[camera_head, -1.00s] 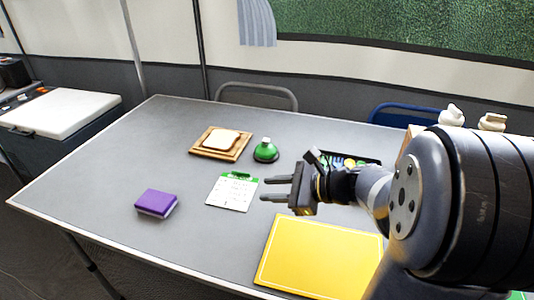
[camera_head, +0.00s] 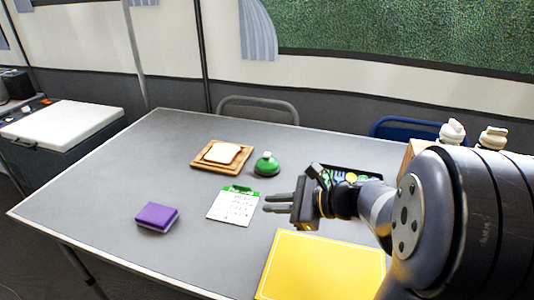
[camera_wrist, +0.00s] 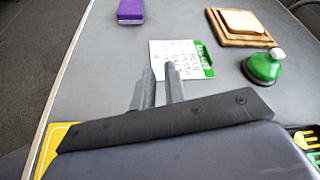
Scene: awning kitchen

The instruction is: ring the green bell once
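The green bell (camera_head: 267,165) stands upright on the grey table, with a dark base and a pale knob on top. It also shows at the right of the wrist view (camera_wrist: 263,67). My gripper (camera_head: 266,203) is above the table, nearer the front than the bell, with its fingers pointing left in the head view. In the wrist view my gripper (camera_wrist: 159,75) has its two fingers apart with nothing between them. The bell lies to the right of the fingertips there, not touching them.
A clipboard (camera_head: 232,207) lies beside the fingertips. A wooden board (camera_head: 204,164) with bread (camera_head: 223,153) is left of the bell. A purple sponge (camera_head: 158,217), a yellow mat (camera_head: 320,270) and a black tray (camera_head: 375,172) are also on the table.

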